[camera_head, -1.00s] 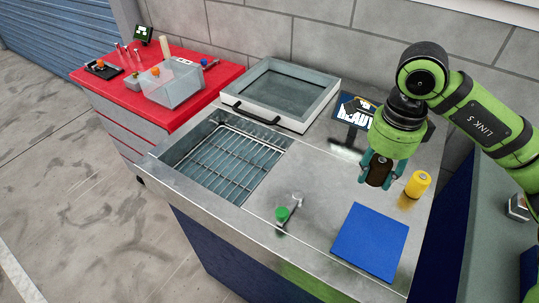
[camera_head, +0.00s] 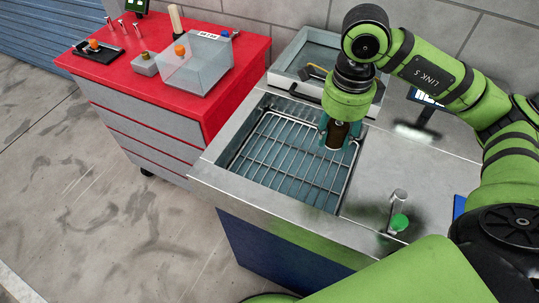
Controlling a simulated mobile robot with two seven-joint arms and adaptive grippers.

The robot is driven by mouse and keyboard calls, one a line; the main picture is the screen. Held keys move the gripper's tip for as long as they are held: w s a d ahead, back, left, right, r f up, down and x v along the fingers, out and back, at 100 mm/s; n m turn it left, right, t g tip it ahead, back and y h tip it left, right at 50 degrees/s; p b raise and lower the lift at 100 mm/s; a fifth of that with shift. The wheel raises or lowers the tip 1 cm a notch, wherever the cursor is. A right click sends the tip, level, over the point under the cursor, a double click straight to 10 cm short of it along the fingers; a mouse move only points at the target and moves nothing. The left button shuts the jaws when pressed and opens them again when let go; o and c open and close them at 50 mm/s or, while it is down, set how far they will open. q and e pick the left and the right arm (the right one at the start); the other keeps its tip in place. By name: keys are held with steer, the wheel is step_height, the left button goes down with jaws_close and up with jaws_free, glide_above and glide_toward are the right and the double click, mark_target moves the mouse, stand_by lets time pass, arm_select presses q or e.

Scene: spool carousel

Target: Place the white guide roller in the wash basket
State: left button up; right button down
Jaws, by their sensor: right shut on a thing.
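My right gripper (camera_head: 338,143) points down over the right side of the sunken wash basin. It is shut on a dark brown piece (camera_head: 337,134), mostly covered by the fingers. I cannot tell whether this is the guide roller. The wire-grid wash basket (camera_head: 290,155) sits in the basin below and left of the gripper, and nothing shows lying on its wires. A cream-white cylinder (camera_head: 175,18) stands upright at the back of the red cabinet, far from the gripper. My left gripper is not in view.
The red cabinet top (camera_head: 110,72) carries a clear bin (camera_head: 195,68) and small parts. A grey-white tray (camera_head: 290,66) stands behind the basin. A silver and green fitting (camera_head: 398,212) stands on the bare counter. My right arm covers the right side.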

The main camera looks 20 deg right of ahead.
steer(key=p, duration=0.3)
glide_above(277, 168)
steer(key=f, duration=0.6)
steer(key=shift+s+d+f, duration=0.1)
steer(key=shift+d+f, duration=0.05)
steer(key=shift+d, duration=0.1)
steer(key=shift+a+f, duration=0.2)
step_height(277, 168, down, 4)
steer(key=shift+r+p, duration=0.1)
steer(key=shift+p, duration=0.8)
steer(key=shift+f, duration=0.25)
steer(key=shift+f+b, duration=0.2)
steer(key=shift+b, duration=0.1)
steer(key=c, duration=0.7)
jaws_free()
steer(key=shift+r, duration=0.1)
steer(key=shift+c, duration=0.2)
